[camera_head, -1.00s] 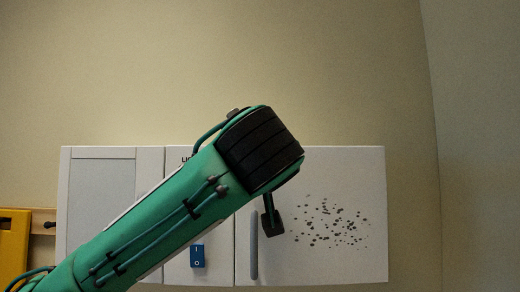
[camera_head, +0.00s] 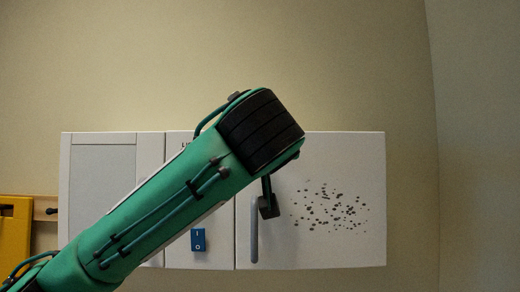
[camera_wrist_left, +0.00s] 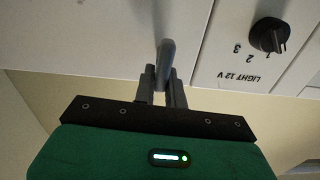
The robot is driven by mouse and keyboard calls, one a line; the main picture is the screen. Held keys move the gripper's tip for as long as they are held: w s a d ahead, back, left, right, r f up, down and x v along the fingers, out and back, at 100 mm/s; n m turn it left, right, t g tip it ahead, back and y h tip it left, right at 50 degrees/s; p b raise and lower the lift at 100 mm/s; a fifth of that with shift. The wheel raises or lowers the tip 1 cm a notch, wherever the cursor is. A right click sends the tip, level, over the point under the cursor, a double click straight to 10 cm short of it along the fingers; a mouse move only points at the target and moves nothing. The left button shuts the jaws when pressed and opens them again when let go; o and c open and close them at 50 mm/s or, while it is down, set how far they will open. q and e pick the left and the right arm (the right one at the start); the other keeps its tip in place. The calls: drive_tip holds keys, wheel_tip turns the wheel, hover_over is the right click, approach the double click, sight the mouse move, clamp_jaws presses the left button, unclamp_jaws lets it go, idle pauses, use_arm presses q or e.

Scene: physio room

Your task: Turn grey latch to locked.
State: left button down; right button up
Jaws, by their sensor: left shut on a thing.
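The grey latch (camera_head: 254,232) is a rounded bar on the white cabinet door (camera_head: 345,160), near the door's left edge. I see no locked mark. My right gripper is not in view.
Left of the door are a panel with a blue rocker switch (camera_head: 198,240) and a black dial (camera_wrist_left: 268,36), numbered and labelled LIGHT 12 V. Dark speckles (camera_head: 330,207) mark the door. A yellow object (camera_head: 14,235) is at the far left. The wall above is bare.

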use_arm(q)
drive_tip(key=m+b, duration=0.3)
drive_tip(key=shift+d+f+m, duration=0.3)
drive_tip(key=shift+d+m, duration=0.05)
drive_tip(key=shift+m, duration=0.05)
drive_tip(key=shift+d+f+m+b, duration=0.25)
drive_tip(key=shift+m+b, duration=0.7)
drive_tip(key=shift+m, duration=1.3)
drive_tip(key=shift+d+f+m+b, duration=0.25)
drive_tip(key=shift+m+b, duration=0.75)
drive_tip(key=shift+m, duration=1.3)
drive_tip(key=shift+d+f+m+b, duration=0.2)
drive_tip(key=shift+m+b, duration=0.75)
drive_tip(key=shift+m, duration=1.3)
drive_tip(key=shift+f, duration=0.1)
drive_tip(key=c, duration=1.5)
unclamp_jaws()
drive_tip(key=shift+o, duration=0.2)
drive_tip(key=shift+s, duration=0.1)
